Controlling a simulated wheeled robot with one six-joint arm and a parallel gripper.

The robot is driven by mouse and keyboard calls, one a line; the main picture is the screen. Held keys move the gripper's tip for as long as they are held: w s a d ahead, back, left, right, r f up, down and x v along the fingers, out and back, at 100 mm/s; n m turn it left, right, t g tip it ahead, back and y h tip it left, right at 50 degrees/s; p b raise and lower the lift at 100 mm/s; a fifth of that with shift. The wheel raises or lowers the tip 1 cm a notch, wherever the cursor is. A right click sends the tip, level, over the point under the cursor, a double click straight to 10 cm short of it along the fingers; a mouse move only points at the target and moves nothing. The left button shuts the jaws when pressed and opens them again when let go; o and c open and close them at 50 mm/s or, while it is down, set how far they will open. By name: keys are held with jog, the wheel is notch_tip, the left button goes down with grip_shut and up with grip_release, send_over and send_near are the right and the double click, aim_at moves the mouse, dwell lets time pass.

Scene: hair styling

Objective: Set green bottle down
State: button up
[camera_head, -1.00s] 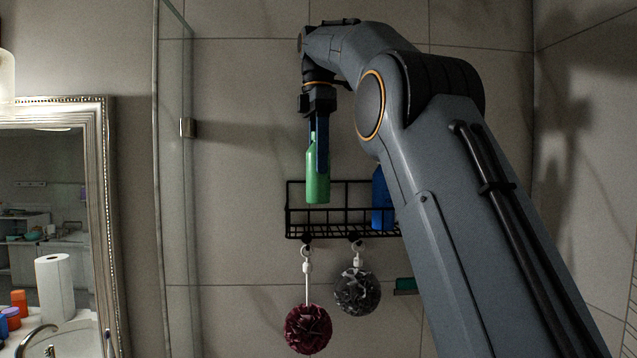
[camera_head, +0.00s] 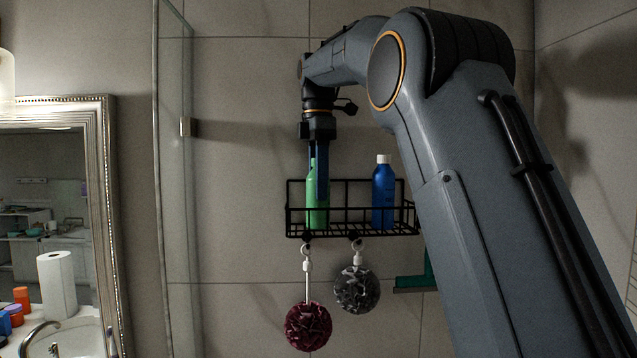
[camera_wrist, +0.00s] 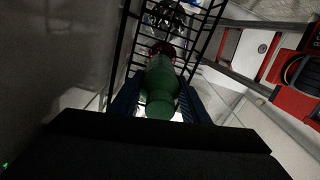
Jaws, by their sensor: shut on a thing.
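The green bottle (camera_head: 312,214) is upright inside the left part of the black wire shelf (camera_head: 345,234) on the tiled wall. Its base is down at the level of the shelf floor, behind the front wires; I cannot tell whether it bears on the floor. My gripper (camera_head: 318,185) points down from above and is shut on the green bottle's upper part. In the wrist view the green bottle (camera_wrist: 160,88) is seen from above between the blue fingers, with the shelf wires around it.
A blue bottle (camera_head: 383,198) with a white cap stands in the shelf to the right. A dark red puff (camera_head: 308,327) and a grey puff (camera_head: 357,290) hang below. A glass panel (camera_head: 176,200) and a mirror (camera_head: 103,200) are at left.

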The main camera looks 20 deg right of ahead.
jog(key=shift+f, duration=0.15)
jog(key=o, duration=1.3)
jog(key=shift+r, duration=3.85)
jog(key=shift+a, duration=0.1)
